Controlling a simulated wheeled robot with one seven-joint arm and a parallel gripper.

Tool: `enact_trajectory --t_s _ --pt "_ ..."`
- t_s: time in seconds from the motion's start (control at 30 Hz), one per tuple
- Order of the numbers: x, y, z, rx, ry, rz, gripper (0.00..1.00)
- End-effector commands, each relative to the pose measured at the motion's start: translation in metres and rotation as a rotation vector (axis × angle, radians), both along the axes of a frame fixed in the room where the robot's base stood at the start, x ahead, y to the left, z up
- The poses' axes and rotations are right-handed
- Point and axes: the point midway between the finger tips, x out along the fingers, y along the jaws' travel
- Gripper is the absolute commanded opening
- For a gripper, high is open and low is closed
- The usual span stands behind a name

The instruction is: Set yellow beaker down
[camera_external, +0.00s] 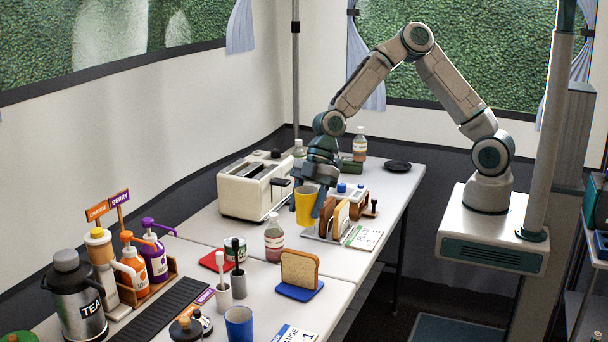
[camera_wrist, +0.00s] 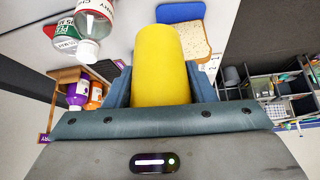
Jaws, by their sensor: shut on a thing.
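The yellow beaker (camera_external: 307,207) is in my gripper (camera_external: 314,200), above the table beside the toaster. My gripper is shut on it. In the wrist view the beaker (camera_wrist: 160,65) fills the space between the two fingers of my gripper (camera_wrist: 160,85). The beaker's underside and any gap to the table below it are hard to judge in the external view.
A cream toaster (camera_external: 255,187) stands left of the beaker, and a rack with bread slices (camera_external: 340,218) is close on its right. A clear bottle (camera_external: 274,238) stands in front. Bread on a blue board (camera_external: 300,291) and a blue beaker (camera_external: 239,324) are nearer.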

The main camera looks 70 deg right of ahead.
Motion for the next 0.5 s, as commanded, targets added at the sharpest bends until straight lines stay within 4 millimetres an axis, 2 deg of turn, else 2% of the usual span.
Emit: enact_trajectory --t_s 0.03,0.2,0.5 --pt "-0.005 -0.011 0.009 0.001 0.004 0.018 0.28" --pt "-0.025 -0.035 0.020 0.002 0.002 0.092 0.28" --pt "-0.050 -0.059 0.037 0.001 0.002 0.178 0.28"
